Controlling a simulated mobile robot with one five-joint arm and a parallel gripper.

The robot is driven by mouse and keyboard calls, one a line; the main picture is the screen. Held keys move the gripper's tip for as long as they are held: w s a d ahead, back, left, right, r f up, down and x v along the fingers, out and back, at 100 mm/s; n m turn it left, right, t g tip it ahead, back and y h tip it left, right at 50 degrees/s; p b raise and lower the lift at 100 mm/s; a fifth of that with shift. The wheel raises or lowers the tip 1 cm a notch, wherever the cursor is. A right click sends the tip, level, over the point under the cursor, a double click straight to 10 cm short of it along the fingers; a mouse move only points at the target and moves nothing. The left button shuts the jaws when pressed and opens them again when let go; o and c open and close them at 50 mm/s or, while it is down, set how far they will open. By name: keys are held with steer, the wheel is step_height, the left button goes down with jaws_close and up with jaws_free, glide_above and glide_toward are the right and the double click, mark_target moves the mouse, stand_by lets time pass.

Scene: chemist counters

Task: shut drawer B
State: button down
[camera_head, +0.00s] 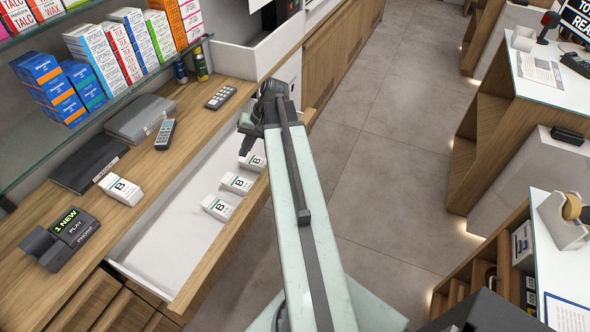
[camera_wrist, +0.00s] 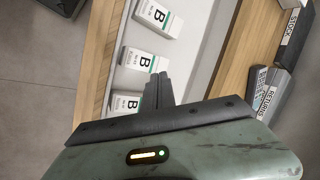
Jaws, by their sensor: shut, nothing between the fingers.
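Drawer B (camera_head: 170,240) stands open below the left counter, white inside with a wooden front (camera_head: 222,255). Three white boxes marked B lie in it along the front: a near one (camera_head: 217,207), a middle one (camera_head: 237,183) and a far one (camera_head: 252,162), partly behind my arm. My gripper (camera_head: 245,142) is over the far part of the drawer. In the wrist view its fingers (camera_wrist: 158,90) are together and empty, beside the boxes, over the drawer interior (camera_wrist: 195,50). I cannot tell whether they touch anything.
Shelves of boxes hang above. The tiled floor (camera_head: 395,150) is clear between this counter and the right-hand counters (camera_head: 500,130).

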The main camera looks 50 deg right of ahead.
steer(key=shift+m+t, duration=0.7)
steer(key=shift+m, duration=0.2)
steer(key=s+d, duration=0.1)
steer(key=d, duration=0.1)
steer(key=s+d+f+b, duration=0.1)
steer(key=d, duration=0.2)
steer(key=s+d, duration=0.1)
steer(key=d, duration=0.2)
steer(key=shift+f, duration=0.35)
steer(key=shift+m+t, duration=0.7)
steer(key=shift+t, duration=0.1)
steer(key=s+d+b, duration=0.1)
steer(key=s+d+f+b, duration=0.1)
steer(key=d, duration=0.1)
steer(key=s+d+f+b, duration=0.1)
steer(key=d, duration=0.1)
steer(key=shift+b, duration=0.35)
steer(key=s+d+f+m+t+b, duration=0.55)
steer(key=s+f+t+b, duration=0.75)
steer(key=b, duration=1.7)
steer(key=w+a+r+n+g, duration=0.1)
steer(key=w+a+n+g, duration=0.1)
steer(key=w, duration=1)
steer(key=shift+w, duration=0.35)
steer(key=shift+r, duration=0.1)
